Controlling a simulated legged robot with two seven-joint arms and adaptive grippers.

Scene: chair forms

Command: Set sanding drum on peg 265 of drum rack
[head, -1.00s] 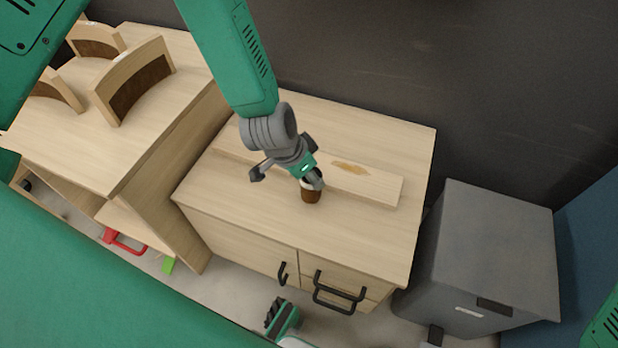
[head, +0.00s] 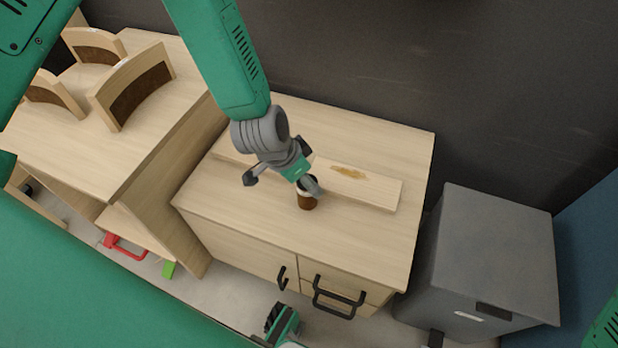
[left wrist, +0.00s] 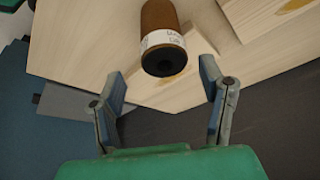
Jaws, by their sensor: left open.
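The sanding drum (head: 307,200) is a brown cylinder with a pale band. It stands on the light wood cabinet top. In the left wrist view the drum (left wrist: 160,32) shows its brown side, a white label band and a dark hole in its end. My left gripper (head: 281,184) is open above the cabinet. One finger partly covers the drum in the head view. In the left wrist view the drum lies beyond the gap between the spread fingertips (left wrist: 163,78), not between them. No drum rack with pegs can be made out.
A flat board (head: 370,188) with a brown stain lies on the cabinet top (head: 385,235) behind the drum. A higher wooden table (head: 150,150) with curved chair backs (head: 137,85) stands left. A grey bin (head: 500,250) stands right. The cabinet's front right top is clear.

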